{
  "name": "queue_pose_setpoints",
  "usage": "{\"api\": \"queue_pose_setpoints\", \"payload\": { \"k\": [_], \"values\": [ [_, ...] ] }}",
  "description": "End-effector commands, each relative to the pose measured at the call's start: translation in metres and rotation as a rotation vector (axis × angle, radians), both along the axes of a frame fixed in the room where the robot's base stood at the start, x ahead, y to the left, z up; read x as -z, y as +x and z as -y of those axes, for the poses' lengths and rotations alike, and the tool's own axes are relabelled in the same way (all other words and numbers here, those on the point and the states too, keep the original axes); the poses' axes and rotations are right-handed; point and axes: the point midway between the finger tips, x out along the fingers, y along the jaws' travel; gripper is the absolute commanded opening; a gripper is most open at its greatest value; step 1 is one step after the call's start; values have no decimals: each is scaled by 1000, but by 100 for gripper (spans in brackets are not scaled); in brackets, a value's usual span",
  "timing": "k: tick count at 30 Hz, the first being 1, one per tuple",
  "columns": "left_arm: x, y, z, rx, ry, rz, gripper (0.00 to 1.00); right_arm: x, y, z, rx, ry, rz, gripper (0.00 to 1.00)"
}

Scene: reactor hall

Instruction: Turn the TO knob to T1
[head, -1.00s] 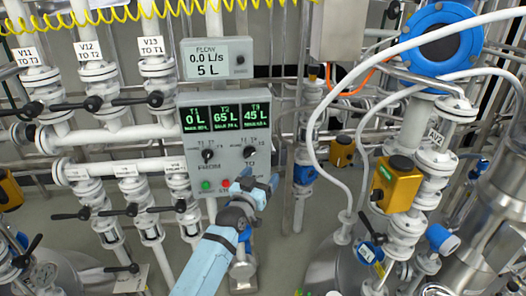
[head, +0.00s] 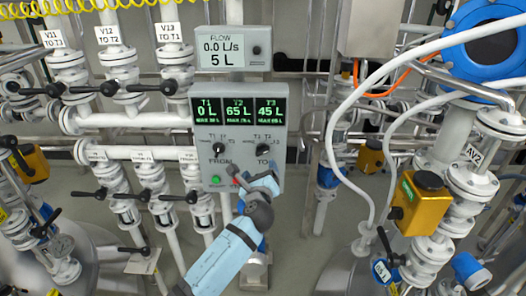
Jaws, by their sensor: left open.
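The grey control panel (head: 240,135) stands near the middle of the head view. Its black TO knob (head: 263,149) is at the lower right, with small tank labels around it. The knob's pointer direction is too small to tell. The similar FROM knob (head: 218,148) is to its left. My left gripper (head: 256,178) is open and empty, reaching up from below. Its fingers are just below the TO knob, in front of the panel's lower edge; I cannot tell whether they touch it. The gripper covers the panel's lower right corner. My right gripper is not in view.
A green button (head: 215,179) is at the panel's lower left. The panel's display (head: 238,110) reads T1 0 L, T2 65 L, T3 45 L. A flow meter (head: 232,47) is above. Valves and white pipes crowd the left; a yellow box (head: 418,202) and hoses are right.

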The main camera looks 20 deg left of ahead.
Motion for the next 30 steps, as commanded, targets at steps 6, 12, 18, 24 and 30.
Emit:
{"api": "queue_pose_setpoints", "payload": {
  "k": [6,12,18,24,30],
  "values": [
    [-2,48,-13,0,-1,-1,79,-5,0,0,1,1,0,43],
    [-1,82,-23,1,-2,0,79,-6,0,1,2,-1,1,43],
    [0,100,-28,2,-3,0,79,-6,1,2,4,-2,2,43],
    [0,103,-29,2,-4,0,79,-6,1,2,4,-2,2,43],
    [0,103,-29,2,-4,0,65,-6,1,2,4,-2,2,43]
  ]
}}
